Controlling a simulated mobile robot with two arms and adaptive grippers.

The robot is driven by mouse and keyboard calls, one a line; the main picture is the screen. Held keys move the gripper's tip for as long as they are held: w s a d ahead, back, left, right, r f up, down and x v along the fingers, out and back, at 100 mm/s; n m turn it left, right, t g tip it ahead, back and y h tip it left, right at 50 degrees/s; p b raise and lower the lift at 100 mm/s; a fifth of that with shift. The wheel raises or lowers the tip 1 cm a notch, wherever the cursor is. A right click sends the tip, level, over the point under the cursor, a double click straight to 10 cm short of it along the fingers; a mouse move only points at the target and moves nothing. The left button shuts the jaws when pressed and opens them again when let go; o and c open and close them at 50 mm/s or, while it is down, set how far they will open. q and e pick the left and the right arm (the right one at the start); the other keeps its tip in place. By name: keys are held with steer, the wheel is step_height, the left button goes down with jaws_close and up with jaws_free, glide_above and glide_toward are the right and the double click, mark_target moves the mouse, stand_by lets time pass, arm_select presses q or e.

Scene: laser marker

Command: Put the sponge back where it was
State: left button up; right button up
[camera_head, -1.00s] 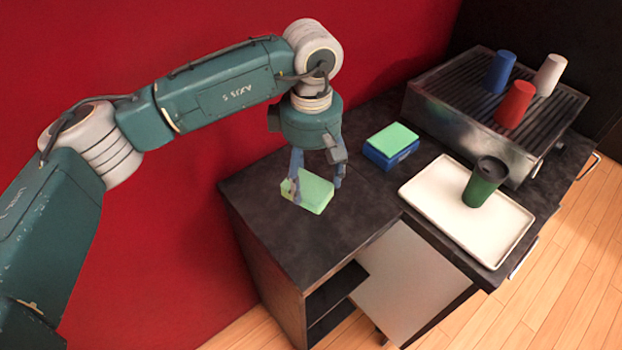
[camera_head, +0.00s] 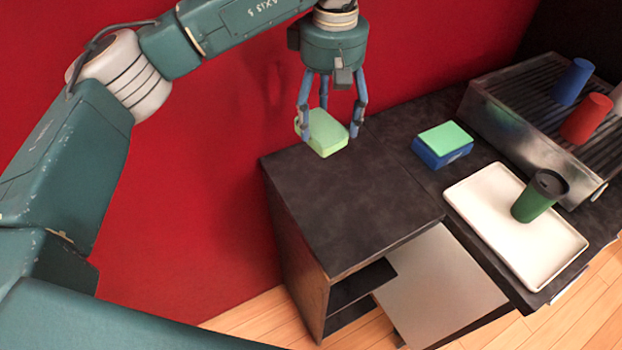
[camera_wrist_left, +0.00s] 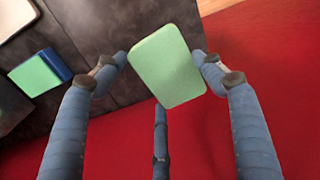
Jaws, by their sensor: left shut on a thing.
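A pale green sponge (camera_head: 327,133) is held in my left gripper (camera_head: 332,125). The fingers are around its sides, and it appears raised above the counter near the back edge by the red wall. In the left wrist view the sponge (camera_wrist_left: 166,66) sits between the fingers, partly over the dark counter and partly over red. A blue block with a green top (camera_head: 443,147) rests on the counter to the right; it also shows at the left of the wrist view (camera_wrist_left: 38,74). My right gripper is not in view.
A white tray (camera_head: 490,225) with a dark green lidded cup (camera_head: 537,197) lies on the right of the counter. Behind it is a metal machine (camera_head: 510,105) with blue and red cups on top. The dark counter (camera_head: 350,210) in front of the sponge is clear.

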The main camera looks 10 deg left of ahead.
arm_select(q)
steer(key=shift+m, duration=0.7)
steer(key=a+r, duration=0.2)
steer(key=w+a+r+b, duration=0.1)
steer(key=a+r, duration=0.1)
steer(key=r, duration=0.1)
steer(key=shift+a, duration=0.4)
steer(key=shift+s+a+f, duration=0.1)
steer(key=shift+a+f, duration=0.05)
steer(key=shift+f, duration=0.15)
step_height(320, 180, down, 15)
steer(key=shift+p, duration=1.1)
step_height(320, 180, down, 4)
steer(key=shift+r+p, duration=0.15)
steer(key=shift+p, duration=0.35)
steer(key=shift+f, duration=0.25)
steer(key=o, duration=1)
steer(key=shift+o, duration=0.2)
